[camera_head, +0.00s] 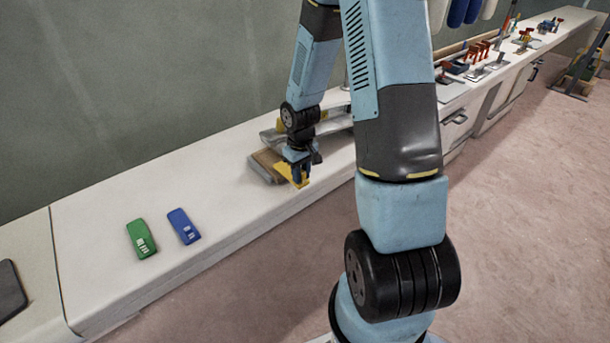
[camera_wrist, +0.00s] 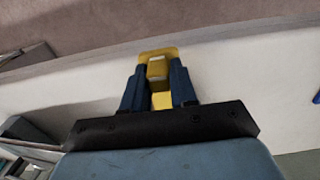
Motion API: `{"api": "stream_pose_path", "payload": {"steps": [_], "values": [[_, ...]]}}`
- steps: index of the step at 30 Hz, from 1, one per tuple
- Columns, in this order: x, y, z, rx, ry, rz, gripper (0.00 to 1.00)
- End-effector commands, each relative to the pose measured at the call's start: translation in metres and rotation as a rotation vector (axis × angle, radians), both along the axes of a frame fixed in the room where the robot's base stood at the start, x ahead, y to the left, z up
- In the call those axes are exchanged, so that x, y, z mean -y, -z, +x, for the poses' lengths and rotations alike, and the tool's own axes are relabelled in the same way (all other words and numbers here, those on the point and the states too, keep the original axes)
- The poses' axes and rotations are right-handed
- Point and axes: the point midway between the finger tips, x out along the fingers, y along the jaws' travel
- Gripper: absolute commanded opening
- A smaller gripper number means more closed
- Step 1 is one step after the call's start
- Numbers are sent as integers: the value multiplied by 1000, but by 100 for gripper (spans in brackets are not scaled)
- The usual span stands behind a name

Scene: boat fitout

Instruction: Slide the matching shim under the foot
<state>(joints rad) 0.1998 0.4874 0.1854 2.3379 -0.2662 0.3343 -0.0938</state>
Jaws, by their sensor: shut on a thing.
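My gripper (camera_head: 299,172) is shut on a yellow shim (camera_head: 301,178), low over the bench near its front edge. In the wrist view the yellow shim (camera_wrist: 157,57) sits between the two dark fingers (camera_wrist: 158,92) and sticks out past their tips. A green shim (camera_head: 141,239) and a blue shim (camera_head: 184,226) lie flat on the bench to the left. A brown and grey block (camera_head: 264,167) lies just left of my gripper. Behind it is a grey metal piece (camera_head: 270,136), partly hidden by my arm. I cannot make out the foot or its gap.
The white bench (camera_head: 130,192) has clear room between the blue shim and the block. Red clamps and other tools (camera_head: 480,52) stand farther along the bench at the back right. A dark flat item (camera_head: 10,290) lies at the far left.

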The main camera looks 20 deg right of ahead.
Motion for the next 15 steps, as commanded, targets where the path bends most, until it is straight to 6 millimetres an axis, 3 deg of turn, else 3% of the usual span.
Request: {"api": "stream_pose_path", "payload": {"steps": [15], "values": [[-8, 2, 24, 0, -1, 0, 0]]}}
